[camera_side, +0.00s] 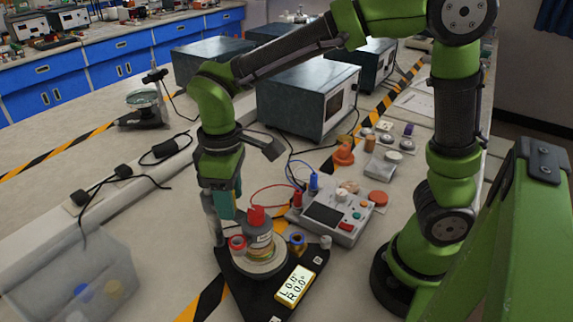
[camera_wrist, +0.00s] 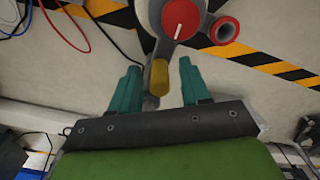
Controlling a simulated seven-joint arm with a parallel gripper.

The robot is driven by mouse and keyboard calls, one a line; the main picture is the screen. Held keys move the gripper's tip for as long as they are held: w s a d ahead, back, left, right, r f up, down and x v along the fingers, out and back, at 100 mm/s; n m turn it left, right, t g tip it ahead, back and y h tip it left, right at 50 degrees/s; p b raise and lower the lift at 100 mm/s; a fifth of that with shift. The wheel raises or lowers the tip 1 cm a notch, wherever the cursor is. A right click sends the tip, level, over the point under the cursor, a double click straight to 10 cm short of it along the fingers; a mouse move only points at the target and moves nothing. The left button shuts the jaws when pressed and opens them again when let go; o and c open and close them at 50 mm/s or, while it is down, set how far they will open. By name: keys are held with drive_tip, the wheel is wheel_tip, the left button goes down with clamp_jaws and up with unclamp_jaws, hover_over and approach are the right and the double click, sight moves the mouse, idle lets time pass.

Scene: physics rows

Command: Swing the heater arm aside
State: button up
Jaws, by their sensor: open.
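The heater arm shows in the wrist view as a grey body with a round red knob (camera_wrist: 180,18) and a yellow grip (camera_wrist: 159,77) at its near end. In the side view its red top (camera_side: 256,215) stands over a black base plate (camera_side: 262,292). My gripper (camera_side: 226,210) points down just left of it. In the wrist view my gripper (camera_wrist: 160,67) has its teal fingers apart, one on each side of the yellow grip, with visible gaps. The grip itself is hidden behind my fingers in the side view.
A red ring (camera_wrist: 224,30) sits beside the heater body. A yellow display (camera_side: 295,286) is on the base plate. A grey control box (camera_side: 335,217) with red and blue cables stands behind right. A clear bin (camera_side: 75,265) is at left. Striped tape crosses the bench.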

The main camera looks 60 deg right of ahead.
clamp_jaws()
drive_tip(key=shift+a, duration=0.15)
idle(0.4)
drive_tip(key=w+a+m, duration=0.4)
drive_tip(key=a+m, duration=0.1)
drive_tip(key=m, duration=1)
drive_tip(key=shift+w+a, duration=0.15)
drive_tip(key=shift+w+r, duration=0.1)
idle(0.5)
unclamp_jaws()
